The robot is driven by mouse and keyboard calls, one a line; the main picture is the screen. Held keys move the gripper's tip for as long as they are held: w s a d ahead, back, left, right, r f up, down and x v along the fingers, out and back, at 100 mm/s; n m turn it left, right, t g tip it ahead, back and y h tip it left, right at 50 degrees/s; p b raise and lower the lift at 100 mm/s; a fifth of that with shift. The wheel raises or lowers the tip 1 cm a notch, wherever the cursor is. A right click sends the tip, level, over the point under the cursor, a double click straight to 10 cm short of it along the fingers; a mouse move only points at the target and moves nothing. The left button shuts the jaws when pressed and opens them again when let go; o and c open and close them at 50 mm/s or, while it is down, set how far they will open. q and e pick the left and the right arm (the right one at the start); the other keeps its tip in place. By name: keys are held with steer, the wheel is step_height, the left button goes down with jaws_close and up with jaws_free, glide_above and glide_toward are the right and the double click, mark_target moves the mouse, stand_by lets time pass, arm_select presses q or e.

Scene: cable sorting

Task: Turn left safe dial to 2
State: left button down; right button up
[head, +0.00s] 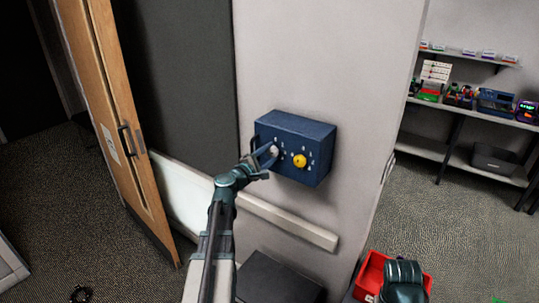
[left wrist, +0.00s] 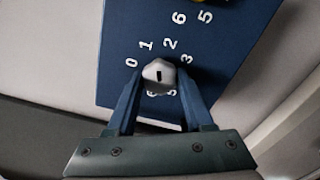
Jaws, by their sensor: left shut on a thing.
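A blue safe box (head: 297,127) is mounted on the light wall and also fills the upper part of the left wrist view (left wrist: 120,40). Its left dial is a pale grey knob (left wrist: 158,70) with a dark mark, ringed by white numbers including 0, 1, 2 and 3. Its right dial (head: 300,161) is yellow. My left gripper (head: 267,159) is at the left dial, its two blue fingers (left wrist: 158,90) shut on the knob from both sides. Which number the mark points to I cannot tell. My right gripper (head: 402,278) is at the bottom, its fingers unclear.
A red bin (head: 374,267) stands beside my right gripper. A dark box (head: 278,280) is low by the wall, below a pale rail (head: 290,221). A wooden door (head: 115,120) stands at the left. Shelves with small items (head: 470,105) are at the right.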

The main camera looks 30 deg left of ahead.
arm_select(q)
steer(key=shift+m, duration=2.2)
steer(key=shift+c, duration=1.4)
jaws_free()
steer(key=shift+s, duration=0.1)
steer(key=s+a, duration=0.1)
steer(key=s, duration=1.2)
steer(key=shift+s, duration=0.3)
